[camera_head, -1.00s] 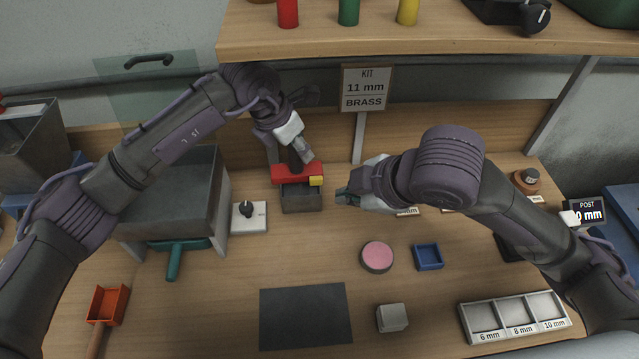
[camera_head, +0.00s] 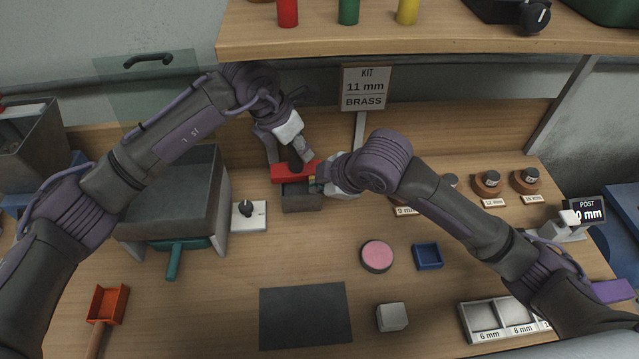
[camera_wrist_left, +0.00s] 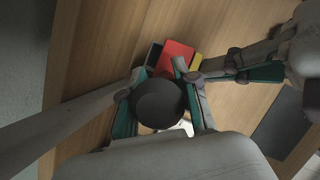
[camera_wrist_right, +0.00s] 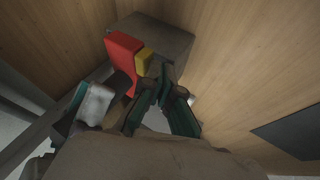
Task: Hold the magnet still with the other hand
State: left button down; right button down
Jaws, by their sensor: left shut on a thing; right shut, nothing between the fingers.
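The magnet appears to be the red bar with a yellow end (camera_head: 290,172), lying on a grey block (camera_head: 300,201) at the back of the bench. It also shows in the left wrist view (camera_wrist_left: 178,58) and the right wrist view (camera_wrist_right: 124,58). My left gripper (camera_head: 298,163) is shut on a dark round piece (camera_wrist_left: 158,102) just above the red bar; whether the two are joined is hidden. My right gripper (camera_wrist_right: 160,78) is shut and empty. Its fingertips are at the yellow end (camera_wrist_right: 145,58); I cannot tell if they touch it.
A white box with a black knob (camera_head: 249,216) stands left of the grey block. A pink round pad (camera_head: 377,256), a blue tray (camera_head: 428,256) and a dark mat (camera_head: 305,315) lie in front. The sign post (camera_head: 360,138) rises close behind my right gripper.

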jog(key=shift+w, duration=0.1)
jog(key=shift+w, duration=1.15)
pick_arm(q)
jog(key=shift+s+d, duration=0.1)
jog(key=shift+s, duration=0.05)
pick_arm(e)
jog(key=shift+s, duration=0.4)
jog(key=s, duration=0.3)
jog(key=v, duration=1)
jog(key=shift+s, duration=0.3)
jog(key=shift+a, duration=0.1)
